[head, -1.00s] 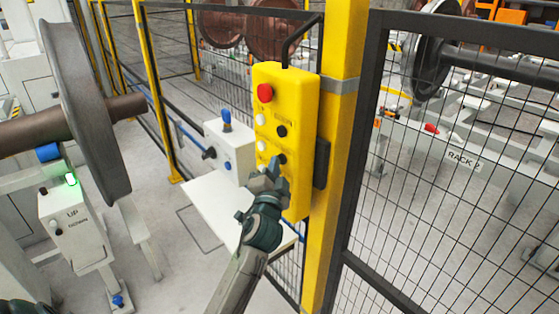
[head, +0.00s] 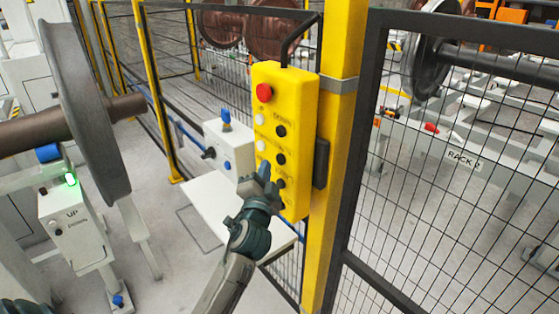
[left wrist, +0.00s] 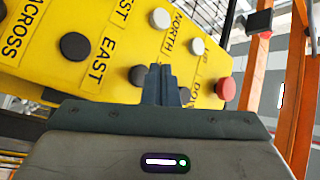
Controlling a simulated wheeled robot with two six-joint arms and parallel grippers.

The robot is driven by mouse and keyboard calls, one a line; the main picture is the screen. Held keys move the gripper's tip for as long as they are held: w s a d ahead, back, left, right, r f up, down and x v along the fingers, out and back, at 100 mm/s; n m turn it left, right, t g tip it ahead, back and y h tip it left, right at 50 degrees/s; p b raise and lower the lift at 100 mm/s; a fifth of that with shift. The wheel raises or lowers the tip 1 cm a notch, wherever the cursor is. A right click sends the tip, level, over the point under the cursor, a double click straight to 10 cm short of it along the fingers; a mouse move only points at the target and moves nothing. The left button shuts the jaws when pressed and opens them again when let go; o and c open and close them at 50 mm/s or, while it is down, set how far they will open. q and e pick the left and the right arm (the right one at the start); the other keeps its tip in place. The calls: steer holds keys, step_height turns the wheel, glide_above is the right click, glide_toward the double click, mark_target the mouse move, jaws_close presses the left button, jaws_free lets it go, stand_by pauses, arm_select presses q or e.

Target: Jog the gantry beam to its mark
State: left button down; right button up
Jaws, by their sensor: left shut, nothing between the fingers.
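The yellow control pendant (head: 298,95) hangs on the yellow post, with a red button (head: 264,93) at its top and white and black buttons below. My left gripper (head: 265,172) is shut and empty at the lower part of the pendant's face. The labels EAST, NORTH and ACROSS are readable there. I cannot tell whether the tips touch the pendant. I cannot make out the gantry beam or its mark. My right gripper is not in view.
A yellow post (head: 341,150) and mesh fence (head: 450,200) stand right of the pendant. A white box with a blue knob (head: 226,120) stands left of it above a white shelf (head: 205,205). A wheelset (head: 85,110) and an UP/DOWN box (head: 75,235) are at left.

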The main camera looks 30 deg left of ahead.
arm_select(q)
steer(key=s, duration=0.1)
steer(key=s+a, duration=0.1)
steer(key=s, duration=0.1)
steer(key=shift+s+a, duration=0.2)
steer(key=shift+s, duration=0.05)
steer(key=shift+f, duration=0.1)
stand_by(0.7)
